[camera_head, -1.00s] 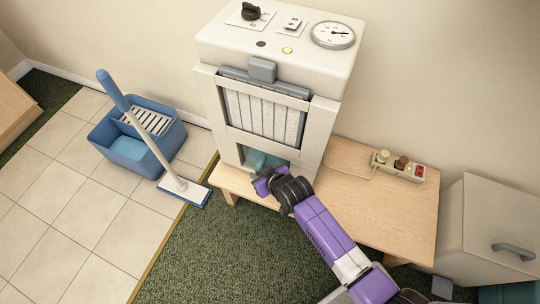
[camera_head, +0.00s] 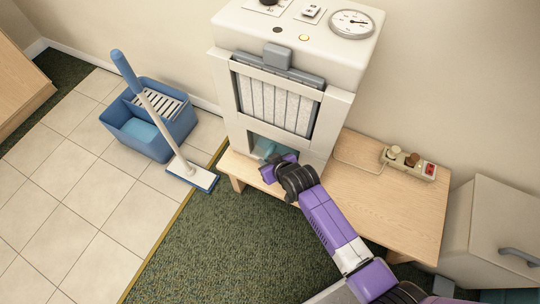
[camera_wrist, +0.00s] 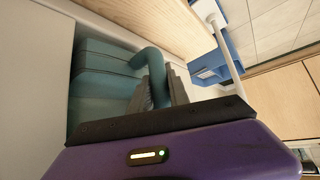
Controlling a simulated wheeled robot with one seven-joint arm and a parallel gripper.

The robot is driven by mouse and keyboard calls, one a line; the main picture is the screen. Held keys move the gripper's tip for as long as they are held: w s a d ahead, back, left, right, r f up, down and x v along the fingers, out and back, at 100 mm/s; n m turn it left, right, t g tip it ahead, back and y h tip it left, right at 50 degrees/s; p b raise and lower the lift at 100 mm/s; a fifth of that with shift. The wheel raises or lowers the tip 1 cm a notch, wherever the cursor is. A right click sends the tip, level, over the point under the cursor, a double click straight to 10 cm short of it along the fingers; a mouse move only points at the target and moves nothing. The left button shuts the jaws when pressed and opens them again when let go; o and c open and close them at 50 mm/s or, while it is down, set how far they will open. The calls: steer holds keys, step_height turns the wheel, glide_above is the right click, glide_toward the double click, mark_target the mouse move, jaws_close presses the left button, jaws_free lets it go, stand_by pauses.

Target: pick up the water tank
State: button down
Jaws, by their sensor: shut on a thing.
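The water tank (camera_head: 263,148) is a translucent teal box in the low front opening of a white upright machine (camera_head: 236,140). In the wrist view the tank (camera_wrist: 100,88) fills the left side, between pale walls, with a curved teal handle at its front. My gripper (camera_head: 274,165) is at the opening. In the wrist view its two grey fingers (camera_wrist: 160,88) are shut on the handle, one on each side. The tank sits inside the opening. Its rear and much of its front are hidden by the machine and my gripper.
The machine stands on a low wooden table (camera_head: 385,215). A power strip (camera_head: 408,162) with plugs lies on the table to the right. A blue mop bucket (camera_head: 150,130) and a mop (camera_head: 160,120) stand on tiles at left. Green carpet (camera_head: 200,250) in front is clear.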

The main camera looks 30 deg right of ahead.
steer(key=shift+w+r, duration=0.15)
steer(key=shift+r, duration=0.45)
steer(key=s+a+p, duration=0.2)
steer(key=s+a, duration=0.8)
steer(key=a, duration=0.4)
steer(key=shift+s+a+r, duration=0.3)
steer(key=shift+r, duration=0.1)
steer(key=shift+w+d, duration=0.1)
steer(key=shift+w+d, duration=0.15)
steer(key=shift+d, duration=0.05)
